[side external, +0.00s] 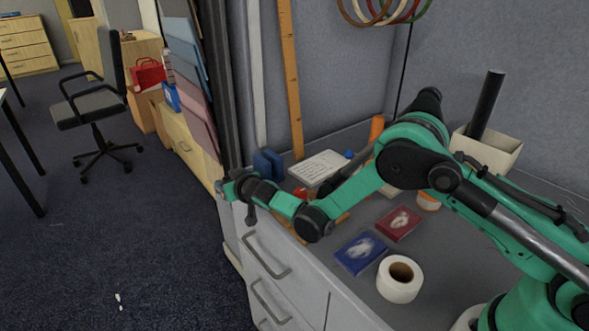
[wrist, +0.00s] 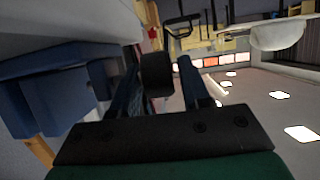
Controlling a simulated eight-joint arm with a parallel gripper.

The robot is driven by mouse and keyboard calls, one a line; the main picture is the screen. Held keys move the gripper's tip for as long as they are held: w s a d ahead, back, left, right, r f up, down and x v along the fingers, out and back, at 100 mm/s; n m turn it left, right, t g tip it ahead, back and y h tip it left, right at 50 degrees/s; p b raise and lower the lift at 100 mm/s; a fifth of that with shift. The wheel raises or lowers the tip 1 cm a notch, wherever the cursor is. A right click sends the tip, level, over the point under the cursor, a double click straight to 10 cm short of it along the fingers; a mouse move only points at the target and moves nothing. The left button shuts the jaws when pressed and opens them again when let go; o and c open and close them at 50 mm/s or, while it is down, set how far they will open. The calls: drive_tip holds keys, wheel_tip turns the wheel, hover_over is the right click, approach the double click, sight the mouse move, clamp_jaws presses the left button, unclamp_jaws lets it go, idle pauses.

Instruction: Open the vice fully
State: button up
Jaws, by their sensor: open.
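The blue vice (side external: 267,164) stands at the left end of the grey worktop, partly hidden behind my arm in the side view. In the wrist view its blue blocks (wrist: 62,104) fill the left side. How far apart its jaws are cannot be told. My gripper (side external: 236,192) is at the worktop's left front edge, in front of the vice. In the wrist view my gripper (wrist: 155,82) is open.
An orange-handled tool (side external: 376,128), a white card (side external: 318,167), a blue box (side external: 361,252), a red box (side external: 398,224) and a white tape roll (side external: 400,279) lie on the worktop. A cream holder (side external: 486,150) stands at the back right.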

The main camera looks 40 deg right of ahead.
drive_tip(key=shift+w+f, duration=0.1)
drive_tip(key=shift+w, duration=0.05)
clamp_jaws()
drive_tip(key=shift+g, duration=0.3)
drive_tip(key=g, duration=0.3)
drive_tip(key=shift+w+g, duration=0.1)
drive_tip(key=shift+g, duration=1.9)
